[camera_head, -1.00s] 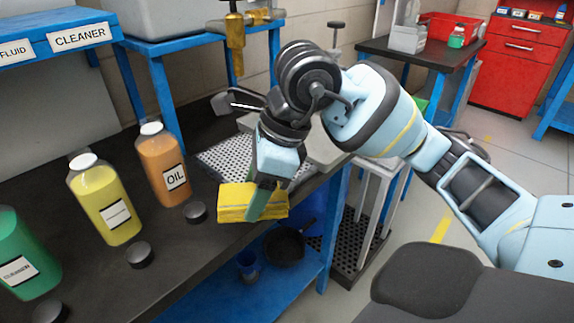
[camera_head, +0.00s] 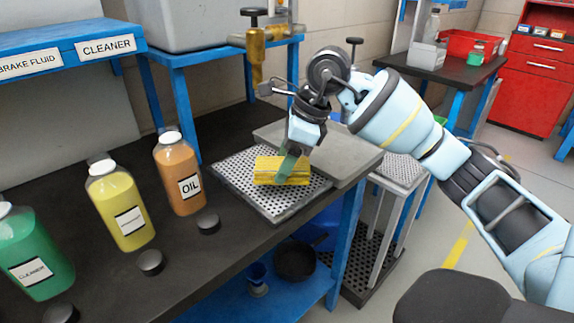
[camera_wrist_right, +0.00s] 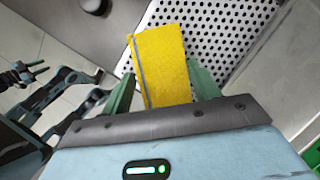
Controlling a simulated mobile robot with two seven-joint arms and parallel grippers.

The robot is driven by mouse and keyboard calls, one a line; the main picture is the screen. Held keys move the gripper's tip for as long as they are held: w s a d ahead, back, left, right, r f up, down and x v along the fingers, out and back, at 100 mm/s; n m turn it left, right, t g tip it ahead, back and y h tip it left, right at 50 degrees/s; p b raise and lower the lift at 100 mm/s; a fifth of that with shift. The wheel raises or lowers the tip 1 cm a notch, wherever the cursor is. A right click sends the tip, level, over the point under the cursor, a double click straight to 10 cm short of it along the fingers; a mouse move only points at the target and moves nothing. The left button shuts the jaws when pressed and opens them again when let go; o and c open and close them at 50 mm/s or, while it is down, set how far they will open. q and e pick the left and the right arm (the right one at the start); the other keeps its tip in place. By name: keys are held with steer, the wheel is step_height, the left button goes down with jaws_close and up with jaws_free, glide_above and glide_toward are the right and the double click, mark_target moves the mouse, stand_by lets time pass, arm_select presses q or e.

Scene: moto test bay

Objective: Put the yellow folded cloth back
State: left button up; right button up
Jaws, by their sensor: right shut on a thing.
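The yellow folded cloth (camera_head: 267,168) is held by my right gripper (camera_head: 288,166) over the perforated metal tray (camera_head: 234,172) on the dark bench. In the head view the cloth appears at or just above the tray; I cannot tell if it touches. In the right wrist view the cloth (camera_wrist_right: 165,62) sits between the two green fingers, with a grey stripe along one side and the perforated plate behind it. A dark arm, likely my left one (camera_wrist_right: 28,74), shows at the left of the wrist view; its jaw state is unclear.
An orange oil bottle (camera_head: 180,178), a yellow bottle (camera_head: 120,208) and a green bottle (camera_head: 32,255) stand left of the tray, with black caps (camera_head: 208,222) in front. A plain grey plate (camera_head: 350,158) lies right of the tray. A brass fitting (camera_head: 256,55) is behind.

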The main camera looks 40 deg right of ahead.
steer(key=shift+w+d+f, duration=0.1)
steer(key=shift+w+d, duration=0.85)
steer(key=shift+d, duration=0.05)
steer(key=shift+w+d+f, duration=0.1)
steer(key=shift+f, duration=1.7)
steer(key=shift+f, duration=0.15)
steer(key=o, duration=0.9)
steer(key=shift+o, duration=0.2)
steer(key=p+v, duration=0.1)
steer(key=v, duration=1.1)
steer(key=shift+r, duration=0.25)
